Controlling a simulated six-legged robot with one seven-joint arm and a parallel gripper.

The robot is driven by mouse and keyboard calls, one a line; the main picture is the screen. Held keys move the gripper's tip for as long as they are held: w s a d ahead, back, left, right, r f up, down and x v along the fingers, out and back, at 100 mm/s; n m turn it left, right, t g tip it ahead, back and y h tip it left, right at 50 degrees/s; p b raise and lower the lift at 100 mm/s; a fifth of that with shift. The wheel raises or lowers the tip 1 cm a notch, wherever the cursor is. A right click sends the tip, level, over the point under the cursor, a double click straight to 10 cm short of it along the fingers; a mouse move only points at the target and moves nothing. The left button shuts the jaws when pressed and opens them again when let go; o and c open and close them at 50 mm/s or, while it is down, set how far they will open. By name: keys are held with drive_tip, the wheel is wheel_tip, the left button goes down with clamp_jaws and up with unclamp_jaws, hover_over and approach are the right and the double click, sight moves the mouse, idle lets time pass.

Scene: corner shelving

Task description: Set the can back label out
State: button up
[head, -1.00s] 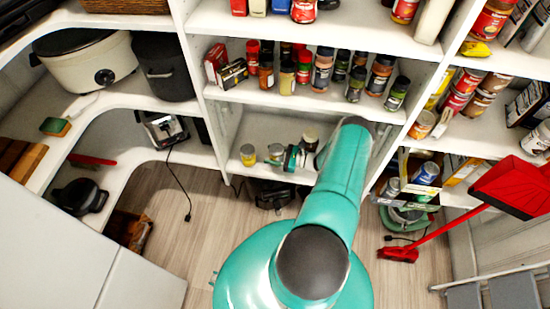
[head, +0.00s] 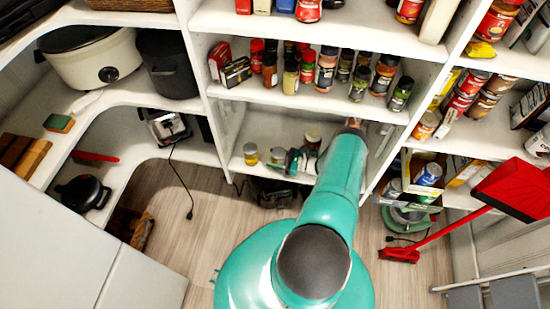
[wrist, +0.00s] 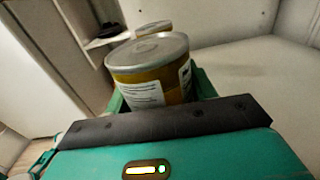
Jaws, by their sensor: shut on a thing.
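In the wrist view a can (wrist: 150,78) with a silver lid, a yellow-orange body and white label panels stands between the green fingers of my gripper (wrist: 160,95). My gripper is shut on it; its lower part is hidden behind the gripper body. Parts of two label panels face the wrist camera. In the head view my gripper (head: 284,157) is low over the lower shelf, with the held can (head: 277,155) at its left end. I cannot tell whether the can touches the shelf.
A yellow can (head: 250,153) stands just left of the held one. A dark-lidded jar (head: 312,138) is behind my gripper. The lower shelf (head: 236,135) has free room at its left. Spice jars (head: 327,68) crowd the shelf above.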

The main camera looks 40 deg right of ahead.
drive_tip(key=shift+f, duration=0.25)
drive_tip(key=o, duration=1.3)
drive_tip(key=shift+f, duration=0.1)
drive_tip(key=shift+s, duration=0.1)
